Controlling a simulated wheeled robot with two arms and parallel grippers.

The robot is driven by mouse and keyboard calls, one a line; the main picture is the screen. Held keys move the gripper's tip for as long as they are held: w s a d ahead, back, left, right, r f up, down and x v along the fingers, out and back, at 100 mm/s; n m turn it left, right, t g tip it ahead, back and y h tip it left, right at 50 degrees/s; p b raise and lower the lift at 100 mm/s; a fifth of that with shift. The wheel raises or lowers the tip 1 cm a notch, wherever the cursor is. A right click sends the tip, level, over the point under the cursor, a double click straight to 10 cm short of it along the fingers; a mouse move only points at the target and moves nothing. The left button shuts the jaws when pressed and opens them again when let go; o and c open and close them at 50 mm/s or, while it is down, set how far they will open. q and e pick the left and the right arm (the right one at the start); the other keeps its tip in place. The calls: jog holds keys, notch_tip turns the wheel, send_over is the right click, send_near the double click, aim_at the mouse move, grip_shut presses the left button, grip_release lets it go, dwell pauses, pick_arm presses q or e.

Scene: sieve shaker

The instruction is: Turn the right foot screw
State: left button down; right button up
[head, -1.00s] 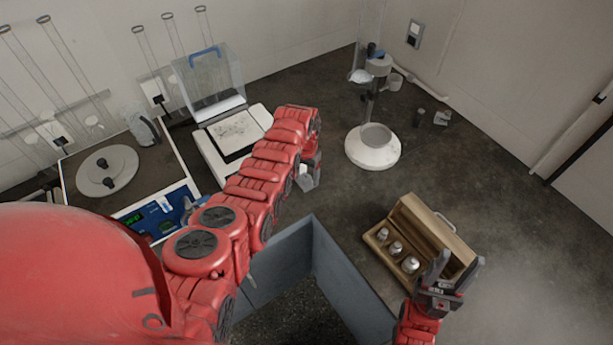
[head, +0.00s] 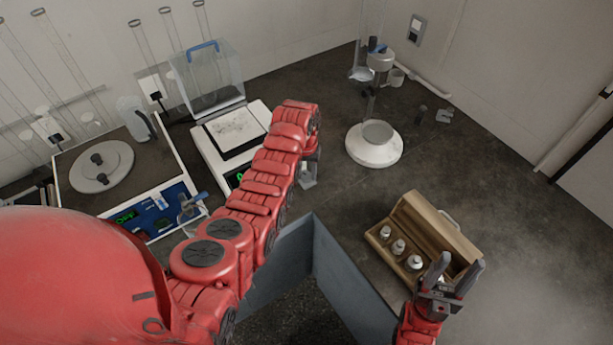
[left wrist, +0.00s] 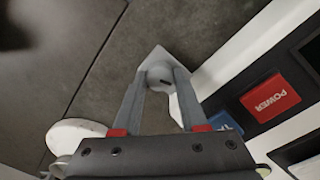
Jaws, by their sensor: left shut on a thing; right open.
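The balance (head: 205,155) stands left of the middle in the head view, with its clear draft cover raised at the back. My left gripper (head: 309,170) is at its right side, partly hidden behind my own arm. In the left wrist view, my left gripper (left wrist: 160,95) is shut with its two fingers on either side of the right foot screw (left wrist: 160,73), a rounded grey-white knob with a dark slot. A pale angular plate (left wrist: 150,62) shows around it. My right gripper (head: 455,275) is open and empty beside the wooden box.
The wooden weight box (head: 440,225) is open, with several metal weights inside. A white-based stand (head: 373,150) is behind, and a shaker unit (head: 130,165) is at left. A red POWER switch (left wrist: 270,97) is close right of the left fingers. Dark bench is clear at right.

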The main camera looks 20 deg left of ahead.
aim_at(306, 174)
dwell(0.3)
pick_arm(q)
jog(key=shift+c, duration=2.2)
grip_release()
jog(key=shift+r+b, duration=0.3)
jog(key=shift+r, duration=0.3)
notch_tip(306, 174, up, 4)
jog(key=shift+w+a+r+b, duration=0.1)
jog(key=shift+r+b, duration=0.15)
jog(key=shift+b, duration=0.6)
notch_tip(306, 174, up, 12)
jog(key=p, duration=1.1)
jog(key=shift+a+f, duration=0.15)
